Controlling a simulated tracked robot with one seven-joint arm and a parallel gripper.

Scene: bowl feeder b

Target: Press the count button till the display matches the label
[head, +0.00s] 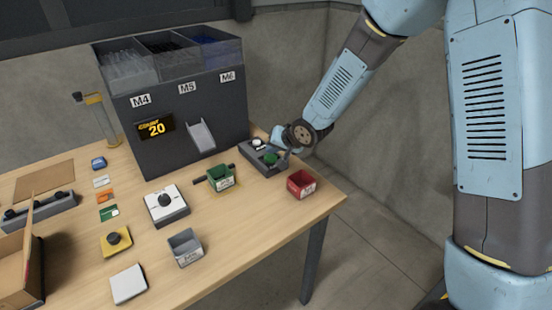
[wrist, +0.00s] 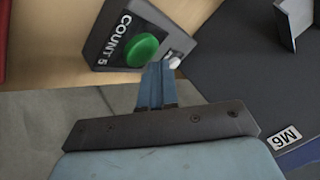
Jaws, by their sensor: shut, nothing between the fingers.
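The dark feeder (head: 185,120) stands on the table, with its display (head: 156,128) reading COUNT 20. The control box (head: 282,166) sits right of the feeder. It has a green button (head: 270,158) and a white button (head: 258,142). In the wrist view the box carries the text COUNT 5 beside the green button (wrist: 142,50), with the white button (wrist: 174,62) near it. My gripper (wrist: 158,66) is shut and empty. Its tips show beside the green button, towards the white one; contact cannot be told. The labels on the bins are too small to read.
A green bin (head: 222,180) stands before the chute (head: 201,137), with a red bin (head: 301,184) to its right and a grey bin (head: 185,247) nearer. The table's right front is clear.

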